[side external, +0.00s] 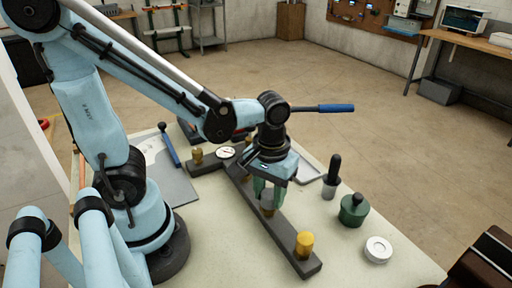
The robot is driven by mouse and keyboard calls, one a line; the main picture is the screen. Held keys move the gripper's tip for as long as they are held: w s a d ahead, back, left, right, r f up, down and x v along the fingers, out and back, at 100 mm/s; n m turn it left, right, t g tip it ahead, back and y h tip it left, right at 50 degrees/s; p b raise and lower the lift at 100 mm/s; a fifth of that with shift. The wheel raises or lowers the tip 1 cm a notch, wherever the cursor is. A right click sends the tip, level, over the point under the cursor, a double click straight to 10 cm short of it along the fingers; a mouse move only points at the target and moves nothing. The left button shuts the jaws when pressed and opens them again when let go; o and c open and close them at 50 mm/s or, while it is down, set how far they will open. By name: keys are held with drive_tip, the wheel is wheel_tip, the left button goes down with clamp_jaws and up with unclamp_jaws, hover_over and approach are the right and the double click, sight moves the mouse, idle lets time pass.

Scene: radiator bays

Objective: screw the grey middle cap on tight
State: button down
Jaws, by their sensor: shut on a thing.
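The grey middle cap (267,198) is between the green fingers of my gripper (266,196), which are shut on it. It sits over the brass middle fitting (267,211) of the dark rail (284,243). The cap looks upright and in line with the fitting. Whether it is fully seated I cannot tell, as the fingers hide part of it. A yellow cap or fitting (305,242) stands at the rail's near end. A brass fitting (196,156) stands at the far left.
To the right on the table (330,262) are a black-handled tool (332,174), a green pot (353,211) and a white round disc (378,249). A blue-handled bar (335,108) extends right beside my wrist.

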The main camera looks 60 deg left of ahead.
drive_tip(key=m, duration=0.6)
drive_tip(key=shift+m, duration=0.4)
drive_tip(key=c, duration=0.8)
unclamp_jaws()
drive_tip(key=shift+c, duration=0.2)
